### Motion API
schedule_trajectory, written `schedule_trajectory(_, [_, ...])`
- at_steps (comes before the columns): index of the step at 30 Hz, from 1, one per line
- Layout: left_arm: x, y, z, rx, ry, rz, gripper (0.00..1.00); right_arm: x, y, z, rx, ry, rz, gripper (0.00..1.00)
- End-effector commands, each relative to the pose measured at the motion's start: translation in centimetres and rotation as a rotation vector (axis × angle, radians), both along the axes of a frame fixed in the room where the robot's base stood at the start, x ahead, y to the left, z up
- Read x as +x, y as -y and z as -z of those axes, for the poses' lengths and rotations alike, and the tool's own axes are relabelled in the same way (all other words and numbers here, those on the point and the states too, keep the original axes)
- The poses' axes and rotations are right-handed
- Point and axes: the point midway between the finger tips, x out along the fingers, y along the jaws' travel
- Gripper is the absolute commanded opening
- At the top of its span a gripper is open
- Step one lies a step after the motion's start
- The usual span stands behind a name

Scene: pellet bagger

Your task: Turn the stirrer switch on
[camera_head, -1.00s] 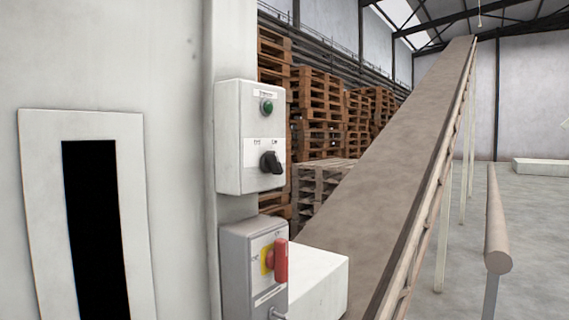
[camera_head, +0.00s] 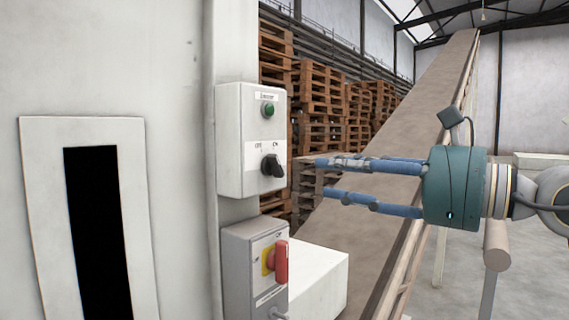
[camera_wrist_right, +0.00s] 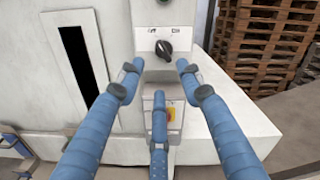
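The stirrer switch (camera_head: 272,165) is a black rotary knob on the lower half of a white control box (camera_head: 230,140), with OFF and ON style labels above it. It also shows in the right wrist view (camera_wrist_right: 163,49), ahead of the fingers. My right gripper (camera_head: 318,178) comes in from the right in the head view, its blue fingers spread and empty. The fingertips are to the right of the knob, apart from it. In the right wrist view the gripper (camera_wrist_right: 160,85) has fingers on both sides of and below the knob. My left gripper is not in view.
A green button (camera_head: 268,110) sits above the knob. Below is a grey box with a red and yellow switch (camera_head: 281,262). A sloping conveyor (camera_head: 400,165) runs behind my right arm. Pallet stacks (camera_head: 318,95) stand behind the box.

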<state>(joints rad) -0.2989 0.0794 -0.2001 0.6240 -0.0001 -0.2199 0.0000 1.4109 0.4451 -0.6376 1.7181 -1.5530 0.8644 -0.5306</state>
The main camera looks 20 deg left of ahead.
Motion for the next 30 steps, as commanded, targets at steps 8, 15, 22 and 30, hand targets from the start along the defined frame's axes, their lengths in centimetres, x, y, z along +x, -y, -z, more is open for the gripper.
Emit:
schedule_trajectory(8, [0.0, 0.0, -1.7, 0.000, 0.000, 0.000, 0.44, 0.5, -3.1, -0.7, -0.024, 0.033, 0.004, 0.36])
schedule_trajectory(15, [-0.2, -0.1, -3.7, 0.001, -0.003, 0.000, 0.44, 2.2, -7.4, -0.7, -0.022, 0.030, 0.005, 0.36])
schedule_trajectory(22, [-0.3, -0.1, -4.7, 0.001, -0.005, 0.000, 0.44, 3.1, -9.8, -0.5, -0.020, 0.030, 0.006, 0.36])
schedule_trajectory(30, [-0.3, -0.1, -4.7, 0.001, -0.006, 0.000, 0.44, 3.3, -10.2, -0.3, -0.021, 0.032, 0.007, 0.36])
